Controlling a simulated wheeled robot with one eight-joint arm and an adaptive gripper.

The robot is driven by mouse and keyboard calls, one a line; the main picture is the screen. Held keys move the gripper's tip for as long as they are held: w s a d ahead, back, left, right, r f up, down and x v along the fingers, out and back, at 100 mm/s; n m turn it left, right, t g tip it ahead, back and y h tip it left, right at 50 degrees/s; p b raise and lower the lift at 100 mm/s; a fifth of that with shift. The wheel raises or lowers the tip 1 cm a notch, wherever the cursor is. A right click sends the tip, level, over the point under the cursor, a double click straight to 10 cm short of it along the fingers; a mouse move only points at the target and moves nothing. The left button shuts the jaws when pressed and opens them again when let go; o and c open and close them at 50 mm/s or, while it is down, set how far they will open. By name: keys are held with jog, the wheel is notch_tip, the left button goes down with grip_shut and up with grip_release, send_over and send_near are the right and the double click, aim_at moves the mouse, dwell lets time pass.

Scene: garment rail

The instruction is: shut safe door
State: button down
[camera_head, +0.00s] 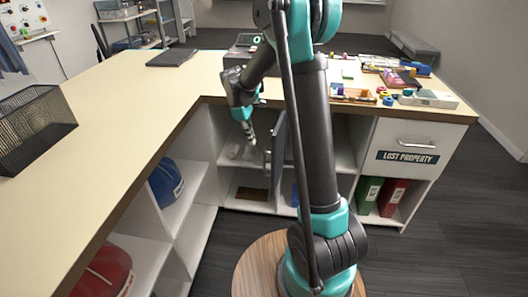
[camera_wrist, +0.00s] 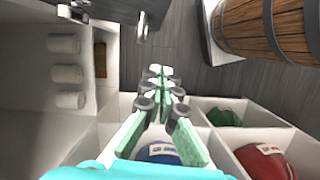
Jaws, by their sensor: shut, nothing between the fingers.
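The safe door appears to be the grey panel (camera_head: 279,137) standing open at the upper middle compartment of the counter, seen nearly edge-on beside my arm. Part of it is hidden behind my arm. A metal handle (camera_wrist: 144,26) shows at the top of the wrist view, apart from my fingers. My gripper (camera_head: 250,139) is in front of the compartment opening, left of the panel, pointing down. In the wrist view my gripper (camera_wrist: 160,72) has its fingertips together with nothing between them. I see no clear contact with the panel.
Pale rolls (camera_wrist: 66,74) lie in the compartment at left in the wrist view. Blue (camera_head: 165,182) and red (camera_head: 103,272) helmets sit in the left cubbies. A wooden barrel (camera_wrist: 268,28) stands nearby. A wire basket (camera_head: 32,125) is on the counter. Dark floor lies in front.

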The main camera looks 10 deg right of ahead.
aim_at(264, 158)
jog(key=x, duration=0.3)
jog(key=d+x, duration=0.1)
jog(key=x, duration=0.3)
jog(key=d+x, duration=0.1)
jog(key=x, duration=0.2)
jog(key=shift+s+d, duration=0.45)
jog(key=shift+d, duration=0.3)
jog(key=shift+s+d, duration=0.1)
